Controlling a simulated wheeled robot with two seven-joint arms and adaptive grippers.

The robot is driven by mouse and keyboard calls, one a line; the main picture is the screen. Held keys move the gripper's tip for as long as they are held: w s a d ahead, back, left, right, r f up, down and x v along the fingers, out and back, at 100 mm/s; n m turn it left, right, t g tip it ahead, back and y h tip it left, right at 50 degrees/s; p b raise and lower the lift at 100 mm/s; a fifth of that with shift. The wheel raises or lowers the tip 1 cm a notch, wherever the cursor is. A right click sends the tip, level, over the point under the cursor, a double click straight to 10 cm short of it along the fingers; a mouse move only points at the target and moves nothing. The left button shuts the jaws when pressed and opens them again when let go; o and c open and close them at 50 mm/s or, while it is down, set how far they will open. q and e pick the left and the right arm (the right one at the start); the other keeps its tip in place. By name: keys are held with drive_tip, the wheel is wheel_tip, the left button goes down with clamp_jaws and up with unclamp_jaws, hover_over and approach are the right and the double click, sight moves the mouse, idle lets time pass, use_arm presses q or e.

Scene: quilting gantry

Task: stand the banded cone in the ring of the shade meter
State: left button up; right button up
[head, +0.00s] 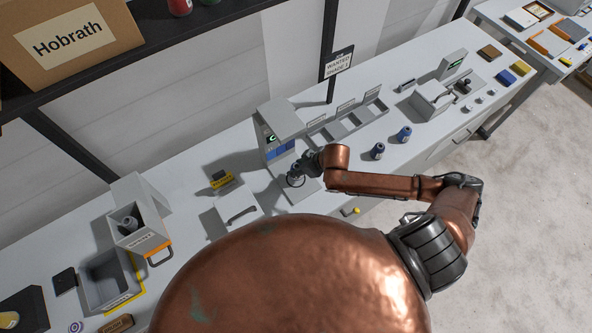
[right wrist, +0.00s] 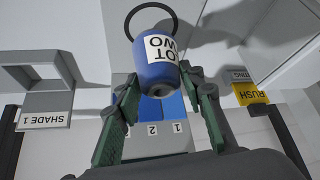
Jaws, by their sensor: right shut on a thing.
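A blue cone (right wrist: 156,70) with a white label reading "OT TWO", upside down, is in my right gripper (right wrist: 160,84). The green-padded fingers are shut on its sides. In the head view the right gripper (head: 303,164) is at the shade meter (head: 281,118), a grey stand with a lit display and blue panels. The meter's dark ring (head: 295,182) shows just below the gripper. In the right wrist view the ring (right wrist: 174,18) shows behind the cone's far end; I cannot tell whether the cone is inside it. My left gripper is out of view.
Two other blue cones (head: 377,151) (head: 404,133) stand on the bench to the right. A row of grey trays (head: 345,123) lies behind my right arm. A grey bin (head: 107,281) and an open box (head: 141,213) are at left. A dark shelf (head: 200,40) crosses above.

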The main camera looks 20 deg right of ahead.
drive_tip(key=shift+w+a+f, duration=0.2)
drive_tip(key=shift+w+f, duration=0.05)
drive_tip(key=shift+f, duration=0.05)
drive_tip(key=shift+f+p, duration=0.6)
drive_tip(key=shift+f, duration=0.95)
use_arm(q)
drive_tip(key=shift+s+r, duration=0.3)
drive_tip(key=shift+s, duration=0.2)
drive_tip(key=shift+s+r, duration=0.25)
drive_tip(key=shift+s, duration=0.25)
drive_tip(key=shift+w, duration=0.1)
use_arm(e)
drive_tip(key=shift+f, duration=0.1)
drive_tip(key=o, duration=1.2)
use_arm(q)
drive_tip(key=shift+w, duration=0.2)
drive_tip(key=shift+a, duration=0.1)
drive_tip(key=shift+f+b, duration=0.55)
drive_tip(key=shift+b, duration=0.05)
use_arm(e)
drive_tip(key=v, duration=1.2)
